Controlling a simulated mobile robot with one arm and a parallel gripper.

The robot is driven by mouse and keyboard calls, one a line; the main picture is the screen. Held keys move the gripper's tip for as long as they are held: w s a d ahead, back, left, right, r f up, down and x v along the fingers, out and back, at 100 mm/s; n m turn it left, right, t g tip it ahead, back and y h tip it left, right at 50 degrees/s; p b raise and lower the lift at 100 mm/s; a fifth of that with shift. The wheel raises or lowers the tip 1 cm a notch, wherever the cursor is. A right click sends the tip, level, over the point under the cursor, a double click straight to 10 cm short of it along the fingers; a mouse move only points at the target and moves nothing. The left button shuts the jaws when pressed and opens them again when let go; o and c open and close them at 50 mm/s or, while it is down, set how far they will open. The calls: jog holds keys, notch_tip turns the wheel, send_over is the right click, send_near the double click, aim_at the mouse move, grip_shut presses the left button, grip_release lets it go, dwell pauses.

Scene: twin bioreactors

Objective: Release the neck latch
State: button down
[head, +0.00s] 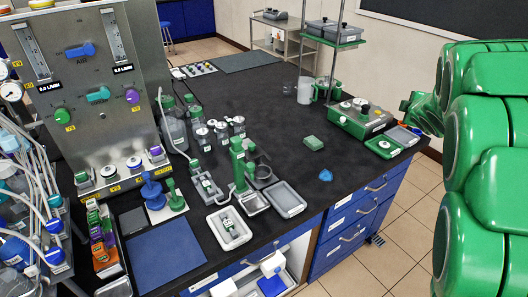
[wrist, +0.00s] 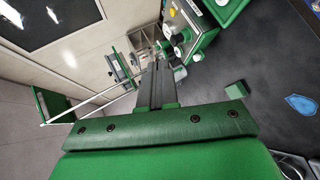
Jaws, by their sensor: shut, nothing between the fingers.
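I cannot make out a neck latch with certainty in either view. Glass bottles (head: 174,130) with green caps and tubing stand beside the steel control panel (head: 95,85) in the head view. A green upright stand (head: 239,165) rises from the middle of the bench, with small grey trays around it. My gripper (wrist: 158,72) shows in the wrist view as dark fingers pressed together, shut and empty. It is in the air, apart from the bench items. My green arm fills the right side of the head view.
A green instrument box (head: 360,118) stands at the bench's right end; it also shows in the wrist view (wrist: 207,35). A green block (head: 312,143) and a blue piece (head: 326,175) lie on the black bench (head: 265,100). The bench's back middle is clear.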

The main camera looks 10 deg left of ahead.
jog(key=w+a+f+n+y, duration=0.5)
jog(key=a+n+y, duration=0.1)
jog(key=a, duration=0.3)
jog(key=n+g+y, duration=1.3)
jog(key=n, duration=0.1)
send_near(263, 155)
jog(key=shift+s+d+r, duration=0.5)
jog(key=shift+s+d, duration=0.2)
jog(key=shift+d, duration=0.05)
jog(key=shift+s+d+r, duration=0.45)
jog(key=shift+s+d, duration=0.25)
jog(key=shift+a, duration=0.1)
jog(key=a, duration=1)
jog(key=shift+w+a, duration=1.35)
jog(key=shift+w, duration=0.05)
